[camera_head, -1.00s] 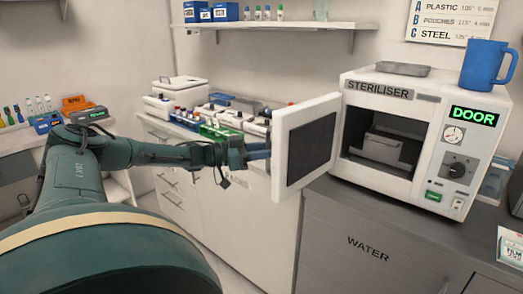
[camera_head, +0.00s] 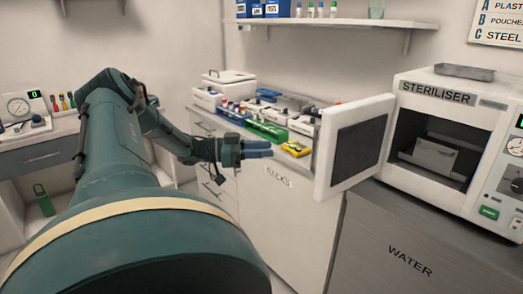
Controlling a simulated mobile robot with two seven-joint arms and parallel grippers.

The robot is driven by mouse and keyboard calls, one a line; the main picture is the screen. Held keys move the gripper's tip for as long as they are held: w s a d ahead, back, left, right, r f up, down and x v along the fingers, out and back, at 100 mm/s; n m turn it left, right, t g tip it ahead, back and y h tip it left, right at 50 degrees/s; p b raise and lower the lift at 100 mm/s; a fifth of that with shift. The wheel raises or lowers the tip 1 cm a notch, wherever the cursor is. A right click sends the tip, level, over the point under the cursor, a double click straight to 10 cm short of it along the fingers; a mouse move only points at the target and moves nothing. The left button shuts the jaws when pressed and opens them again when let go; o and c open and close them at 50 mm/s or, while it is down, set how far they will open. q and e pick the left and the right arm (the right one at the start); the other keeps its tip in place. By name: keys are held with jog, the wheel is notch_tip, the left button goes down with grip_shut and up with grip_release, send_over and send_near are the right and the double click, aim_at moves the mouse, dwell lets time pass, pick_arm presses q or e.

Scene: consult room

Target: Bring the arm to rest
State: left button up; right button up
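My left arm (camera_head: 112,150) comes in from the left, its elbow raised and its forearm sloping down to the right. My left gripper (camera_head: 262,150) points right, with its blue-grey fingers close together and nothing seen between them. Whether they are shut is too small to tell. The gripper is left of the steriliser's open door (camera_head: 357,147), with a gap between them in the picture. My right gripper is not in view.
The steriliser (camera_head: 450,90) stands open on the grey counter (camera_head: 400,235), a metal box (camera_head: 434,157) inside it. Behind my gripper, a white counter holds a green rack (camera_head: 267,131) and a yellow item (camera_head: 296,149). A shelf (camera_head: 310,22) hangs above. A side bench (camera_head: 35,137) stands left.

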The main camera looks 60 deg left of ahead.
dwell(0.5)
